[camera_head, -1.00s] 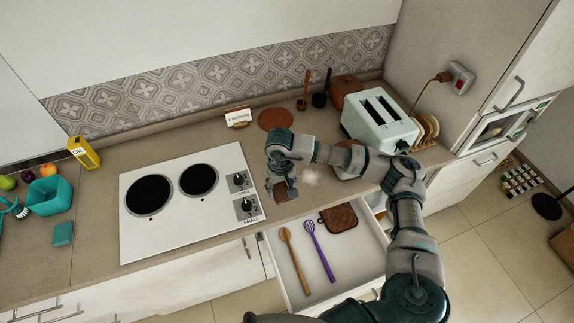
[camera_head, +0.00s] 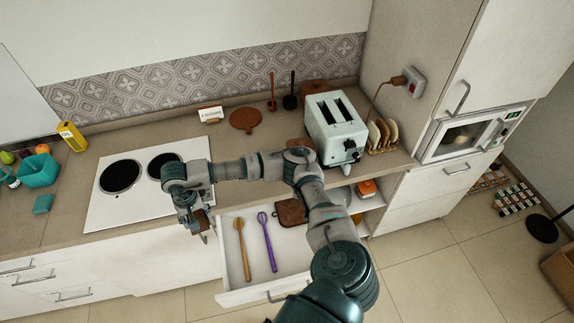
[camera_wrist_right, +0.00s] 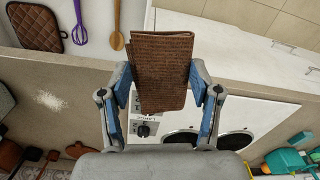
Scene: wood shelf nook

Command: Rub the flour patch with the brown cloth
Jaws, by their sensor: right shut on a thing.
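The brown cloth (camera_wrist_right: 160,65) hangs flat between the fingers of my right gripper (camera_wrist_right: 163,88), which is shut on it. In the head view the right gripper (camera_head: 197,226) is near the counter's front edge, by the stove and the drawer's left end; a bit of the cloth shows there (camera_head: 202,218). The pale flour patch (camera_wrist_right: 37,103) lies on the brown counter (camera_wrist_right: 75,95) in the wrist view, well apart from the cloth. In the head view my arm hides the patch. My left gripper is in neither view.
The white stove (camera_head: 128,208) is left of my arm. An open drawer (camera_head: 285,248) holds a wooden spoon (camera_head: 242,245), purple whisk (camera_head: 266,240) and brown quilted pad (camera_head: 291,212). The toaster (camera_head: 337,128) and toast rack (camera_head: 380,137) stand at right, beside a tall cabinet (camera_head: 410,45).

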